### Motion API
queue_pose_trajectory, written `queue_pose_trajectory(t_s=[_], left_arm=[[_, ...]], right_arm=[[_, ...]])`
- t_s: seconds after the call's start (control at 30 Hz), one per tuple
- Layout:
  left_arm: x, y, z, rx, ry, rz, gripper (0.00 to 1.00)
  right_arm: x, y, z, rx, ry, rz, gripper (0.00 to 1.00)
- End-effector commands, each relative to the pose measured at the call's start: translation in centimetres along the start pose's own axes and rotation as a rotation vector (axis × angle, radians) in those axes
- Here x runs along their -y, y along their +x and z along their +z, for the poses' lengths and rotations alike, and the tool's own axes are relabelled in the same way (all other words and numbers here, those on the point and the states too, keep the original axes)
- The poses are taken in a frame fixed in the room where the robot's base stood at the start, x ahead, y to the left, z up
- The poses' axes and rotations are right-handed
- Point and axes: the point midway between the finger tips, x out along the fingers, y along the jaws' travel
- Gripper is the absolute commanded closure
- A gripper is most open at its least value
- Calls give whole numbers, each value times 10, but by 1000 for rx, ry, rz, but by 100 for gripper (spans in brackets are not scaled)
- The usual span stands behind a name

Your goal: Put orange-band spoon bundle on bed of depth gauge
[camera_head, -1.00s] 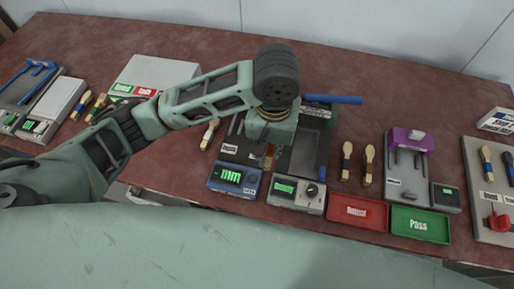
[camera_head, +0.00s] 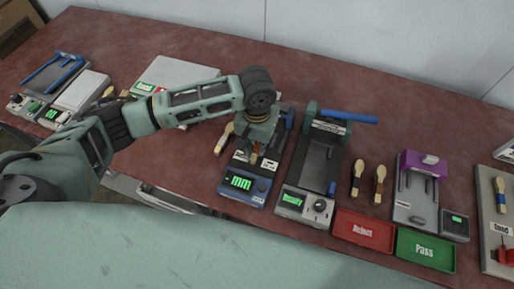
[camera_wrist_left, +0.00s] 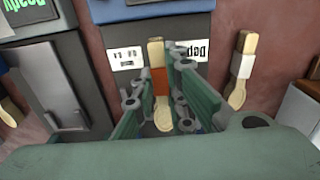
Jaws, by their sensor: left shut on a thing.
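My left gripper (camera_head: 256,152) is shut on the orange-band spoon bundle (camera_wrist_left: 160,80). The bundle is pale wood with an orange band and hangs between the fingers. In the head view only a small part of the bundle (camera_head: 254,158) shows below the gripper. The depth gauge (camera_head: 243,183), blue with a green "mm" display, is beneath and just in front of the gripper. Its "Depth" label (camera_wrist_left: 187,50) appears upside down in the wrist view. The arm hides much of its bed, and I cannot tell whether the bundle touches it. My right gripper is not in view.
A press (camera_head: 318,160) with a blue handle stands right of the gauge. A pale-banded spoon bundle (camera_head: 223,138) lies to its left. Two bundles (camera_head: 368,182), a red Reject tray (camera_head: 362,245), a green Pass tray (camera_head: 425,262) and a purple-topped device (camera_head: 420,165) are farther right.

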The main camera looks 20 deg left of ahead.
Motion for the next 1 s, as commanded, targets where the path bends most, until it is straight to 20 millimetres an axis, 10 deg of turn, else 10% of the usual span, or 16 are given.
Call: queue_pose_trajectory(t_s=[0.53,0.77,1.0], left_arm=[[-1,23,0,0,1,1,100],[-1,22,0,-1,1,1,69],[-1,22,0,0,0,1,69]], right_arm=[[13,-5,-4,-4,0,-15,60],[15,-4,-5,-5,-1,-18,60],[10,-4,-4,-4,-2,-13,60]])
